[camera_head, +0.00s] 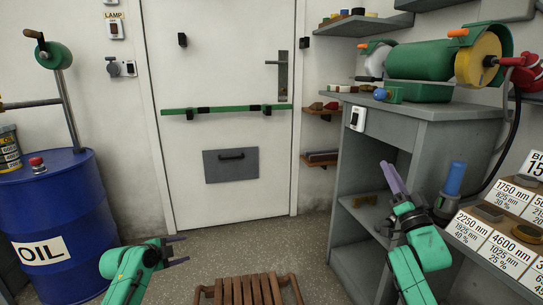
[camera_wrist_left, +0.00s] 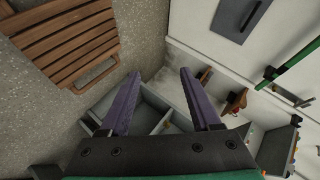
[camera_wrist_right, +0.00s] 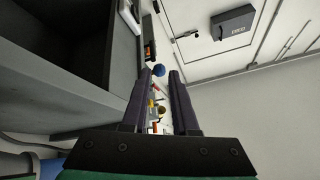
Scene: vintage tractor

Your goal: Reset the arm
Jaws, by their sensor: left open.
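My left gripper (camera_head: 182,250) is low at the left in the head view, in front of the white door. It is open and empty, and its two purple fingers stand wide apart in the left wrist view (camera_wrist_left: 160,75). My right gripper (camera_head: 390,170) points upward in front of the grey workbench in the head view. Its fingers are apart with nothing between them in the right wrist view (camera_wrist_right: 160,72), with a narrower gap than the left one's.
A blue oil drum (camera_head: 60,215) stands at the left and a grey workbench (camera_head: 430,110) at the right. A wooden slatted seat (camera_head: 250,290) is low in front, between my arms. A sloped panel with labels (camera_head: 490,240) is at the lower right. The floor before the door (camera_head: 225,100) is clear.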

